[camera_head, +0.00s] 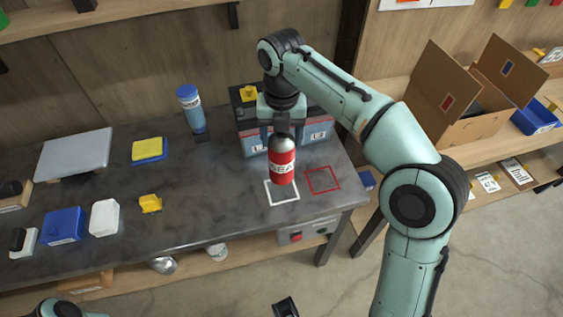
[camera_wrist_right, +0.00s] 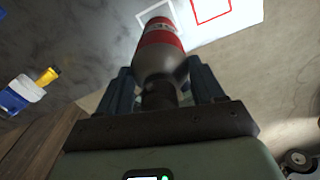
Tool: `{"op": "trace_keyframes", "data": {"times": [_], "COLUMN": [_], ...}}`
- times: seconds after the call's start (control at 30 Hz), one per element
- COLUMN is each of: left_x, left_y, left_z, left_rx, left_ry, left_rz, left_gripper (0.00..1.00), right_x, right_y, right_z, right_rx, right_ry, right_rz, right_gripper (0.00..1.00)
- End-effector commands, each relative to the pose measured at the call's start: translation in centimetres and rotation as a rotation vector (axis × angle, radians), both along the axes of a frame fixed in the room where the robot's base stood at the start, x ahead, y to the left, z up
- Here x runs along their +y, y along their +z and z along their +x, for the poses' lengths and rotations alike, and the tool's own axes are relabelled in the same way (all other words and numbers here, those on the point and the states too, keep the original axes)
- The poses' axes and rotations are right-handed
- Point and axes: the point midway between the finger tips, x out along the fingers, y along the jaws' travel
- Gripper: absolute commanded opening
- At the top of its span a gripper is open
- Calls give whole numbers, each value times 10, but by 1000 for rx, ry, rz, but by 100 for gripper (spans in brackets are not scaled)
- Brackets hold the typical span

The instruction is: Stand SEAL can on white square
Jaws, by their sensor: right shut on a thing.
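The SEAL can (camera_head: 282,163) is grey with a red band and a white label. My right gripper (camera_head: 282,131) points down and is shut on its upper end. The can hangs upright over the back part of the white square (camera_head: 284,204), a white outline on the dark workbench. I cannot tell whether its bottom touches the bench. In the right wrist view the can (camera_wrist_right: 160,54) sits between the fingers, and its far end overlaps the white outline (camera_wrist_right: 144,20).
A red outlined square (camera_head: 322,180) lies right of the white one. A battery-like box (camera_head: 254,140) stands close behind the can. The bench's front edge is near.

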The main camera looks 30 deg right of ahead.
Motion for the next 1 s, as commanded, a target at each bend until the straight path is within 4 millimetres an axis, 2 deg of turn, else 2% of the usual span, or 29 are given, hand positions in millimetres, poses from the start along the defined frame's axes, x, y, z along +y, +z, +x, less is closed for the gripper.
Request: {"op": "trace_keyframes", "data": {"times": [0.03, 0.1, 0.37, 0.6, 0.97, 1.0], "left_x": [0, 0, 0, 0, 0, 0], "left_y": [-5, -7, -11, -19, -19, -18], "left_z": [1, 3, 5, 8, 9, 9], "left_rx": [-5, -11, -20, -32, -34, -34], "left_ry": [1, 2, 4, 7, 7, 7], "left_rz": [1, 2, 3, 5, 5, 5], "left_gripper": [43, 43, 43, 43, 43, 43], "right_x": [0, -1, -1, 0, 0, 0], "right_y": [-13, -23, -41, -74, -77, -77], "right_z": [-1, 0, 0, 0, 0, 0], "right_rx": [1, -1, -1, -1, -1, -1], "right_ry": [-1, -2, -3, -2, -2, -2], "right_rz": [0, 0, 0, 0, 0, 0], "right_gripper": [3, 3, 3, 3, 3, 80]}}
